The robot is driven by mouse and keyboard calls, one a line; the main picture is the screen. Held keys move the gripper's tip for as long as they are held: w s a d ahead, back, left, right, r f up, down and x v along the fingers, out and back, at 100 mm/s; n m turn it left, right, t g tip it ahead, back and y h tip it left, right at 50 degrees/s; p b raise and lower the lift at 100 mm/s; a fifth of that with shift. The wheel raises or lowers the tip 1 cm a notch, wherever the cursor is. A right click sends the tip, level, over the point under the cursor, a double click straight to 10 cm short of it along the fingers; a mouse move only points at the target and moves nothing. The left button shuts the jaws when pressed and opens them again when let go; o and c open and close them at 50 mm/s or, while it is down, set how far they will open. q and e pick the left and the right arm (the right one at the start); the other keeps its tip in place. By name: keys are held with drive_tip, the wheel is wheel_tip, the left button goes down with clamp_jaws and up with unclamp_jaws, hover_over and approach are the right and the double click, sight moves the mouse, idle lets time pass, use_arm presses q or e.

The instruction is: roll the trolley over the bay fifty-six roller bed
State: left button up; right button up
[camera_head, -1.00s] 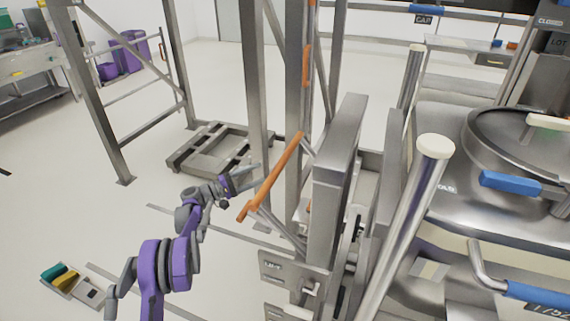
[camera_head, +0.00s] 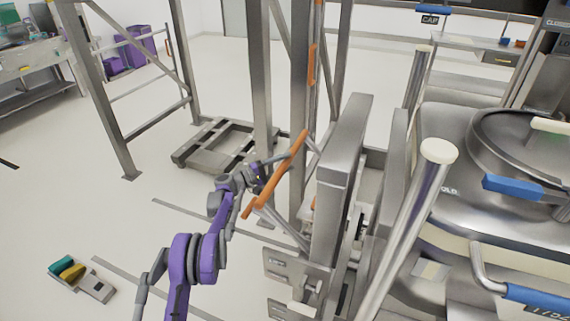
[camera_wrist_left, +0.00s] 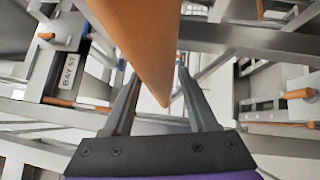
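A slanted orange bar (camera_head: 277,176) stands on a grey metal frame near the picture's middle. In the left wrist view the orange bar (camera_wrist_left: 140,40) fills the top middle, between the camera and the fingertips. The two fingers (camera_wrist_left: 160,95) are spread on either side of it; contact is not clear. A low grey frame (camera_head: 215,145), possibly the trolley or a bed, sits on the floor behind the posts. I cannot tell which part is the bay fifty-six roller bed. My right gripper is not in view.
Tall steel posts (camera_head: 259,80) rise behind the bar. A large steel vessel (camera_head: 470,150) and a capped post (camera_head: 405,225) crowd the right. A bay plate, seemingly 57 (camera_wrist_left: 69,72), shows in the wrist view. The floor (camera_head: 90,190) at left is mostly clear.

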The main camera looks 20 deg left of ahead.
use_arm(q)
clamp_jaws()
idle(1.2)
